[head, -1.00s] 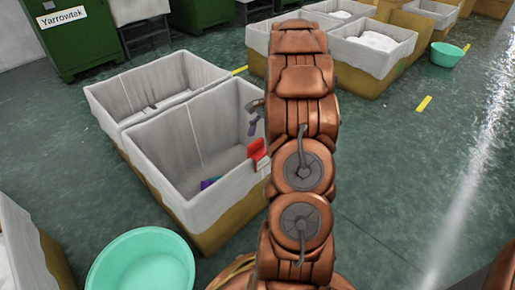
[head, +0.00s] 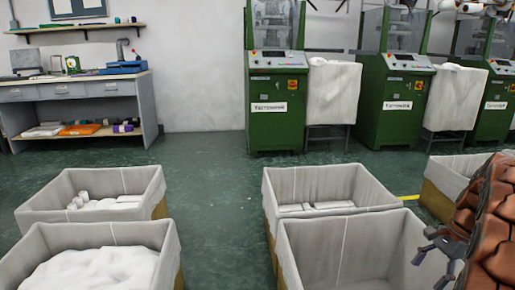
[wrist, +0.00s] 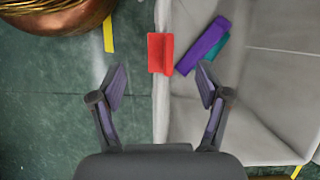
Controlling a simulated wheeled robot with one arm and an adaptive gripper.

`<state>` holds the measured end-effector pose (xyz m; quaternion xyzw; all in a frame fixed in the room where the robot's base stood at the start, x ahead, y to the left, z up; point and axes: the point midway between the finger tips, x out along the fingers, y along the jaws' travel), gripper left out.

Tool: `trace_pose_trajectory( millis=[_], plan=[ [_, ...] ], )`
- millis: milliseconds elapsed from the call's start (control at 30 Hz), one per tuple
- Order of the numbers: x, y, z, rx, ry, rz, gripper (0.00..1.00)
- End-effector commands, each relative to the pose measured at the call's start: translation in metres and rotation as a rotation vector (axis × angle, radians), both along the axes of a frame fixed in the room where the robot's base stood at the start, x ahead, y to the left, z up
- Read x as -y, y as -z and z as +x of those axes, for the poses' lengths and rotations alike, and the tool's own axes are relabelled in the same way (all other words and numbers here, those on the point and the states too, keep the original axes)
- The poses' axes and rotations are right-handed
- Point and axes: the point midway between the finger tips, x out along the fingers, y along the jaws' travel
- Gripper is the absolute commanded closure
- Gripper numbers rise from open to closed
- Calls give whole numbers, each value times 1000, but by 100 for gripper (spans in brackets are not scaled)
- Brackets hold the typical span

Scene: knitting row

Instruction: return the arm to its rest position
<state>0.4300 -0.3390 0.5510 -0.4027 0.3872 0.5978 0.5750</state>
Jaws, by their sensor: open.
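My arm, copper-coloured, stands at the right edge of the head view. My gripper (head: 432,250) hangs dark and small at its end, near the right side of the front lined bin (head: 306,250). In the wrist view my gripper (wrist: 162,84) is open, with nothing between its two fingers. Ahead of the fingertips a red piece (wrist: 160,53) lies at the rim of the lined bin (wrist: 262,85), apart from both fingers. A purple piece (wrist: 203,46) and a teal piece (wrist: 217,50) lie inside that bin. Most of my arm is outside the head view.
Another lined bin (head: 318,210) stands behind the front one. Two more bins stand at left, one with white material (head: 90,268). Green machines (head: 276,90) and a workbench (head: 75,105) line the back wall. An open floor aisle (head: 215,195) runs between the bins.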

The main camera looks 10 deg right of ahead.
Motion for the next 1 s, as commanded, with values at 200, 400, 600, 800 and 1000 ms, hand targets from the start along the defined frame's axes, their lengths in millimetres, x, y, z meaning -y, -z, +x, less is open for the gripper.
trace_pose_trajectory(
  millis=[200,400,600,800,1000],
  plan=[
    [-64,-90,0,17,-177,-31,24],
    [-122,-156,-9,39,-350,-63,24],
    [-176,-216,-31,54,-525,-82,24],
    [-224,-272,-59,79,-702,-107,24],
    [-265,-322,-94,99,-884,-124,24]
  ],
)
